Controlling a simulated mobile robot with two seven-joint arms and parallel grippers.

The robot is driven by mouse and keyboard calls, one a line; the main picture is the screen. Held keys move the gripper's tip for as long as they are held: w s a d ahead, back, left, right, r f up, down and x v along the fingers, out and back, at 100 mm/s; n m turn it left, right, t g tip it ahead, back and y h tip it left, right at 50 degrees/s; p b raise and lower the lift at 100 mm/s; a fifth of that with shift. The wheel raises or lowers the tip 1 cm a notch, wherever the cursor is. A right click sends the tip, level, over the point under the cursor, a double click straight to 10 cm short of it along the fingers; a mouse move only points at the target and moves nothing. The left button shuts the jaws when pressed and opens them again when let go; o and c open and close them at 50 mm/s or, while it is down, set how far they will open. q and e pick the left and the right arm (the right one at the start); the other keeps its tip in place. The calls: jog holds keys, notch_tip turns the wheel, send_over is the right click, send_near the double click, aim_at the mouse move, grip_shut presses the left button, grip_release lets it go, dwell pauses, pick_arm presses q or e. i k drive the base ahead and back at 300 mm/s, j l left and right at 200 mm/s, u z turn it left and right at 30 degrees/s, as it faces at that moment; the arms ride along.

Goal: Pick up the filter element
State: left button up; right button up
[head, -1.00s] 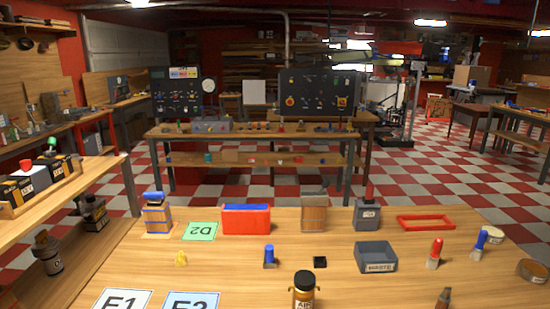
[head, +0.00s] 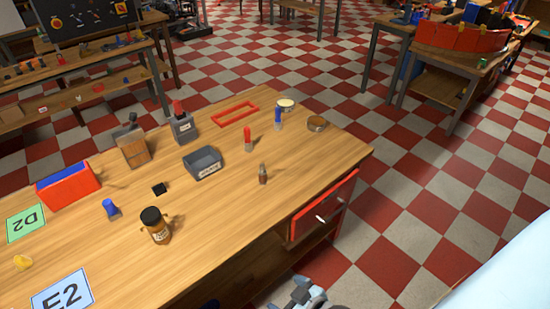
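I cannot tell for sure which object is the filter element. Candidates on the wooden workbench (head: 215,215) in the head view are a brown block with a grey metal top (head: 134,150) and a red box with a blue top (head: 68,186). Both stand toward the back left. A grey gripper (head: 299,294), apparently my right one, shows partly at the bottom edge, below the bench front and apart from these objects. Its fingers are cut off, so its opening cannot be judged. My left gripper is not in view.
A black-lidded amber jar (head: 156,226), blue piece (head: 111,209), grey bin (head: 203,163), red-handled tool (head: 248,139) and red frame (head: 235,113) stand on the bench. A red-fronted drawer (head: 324,205) shows at its right end. The checkered floor (head: 420,190) at right is open.

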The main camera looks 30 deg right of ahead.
aim_at(262, 173)
jog(key=z, duration=0.85)
jog(key=i+l, duration=0.2)
jog(key=l, duration=0.15)
jog(key=i+l+u, duration=0.2)
jog(key=l+u, duration=0.25)
jog(key=i+l+u, duration=0.2)
jog(key=l, duration=0.15)
jog(key=u, duration=0.95)
jog(key=k+j, duration=0.05)
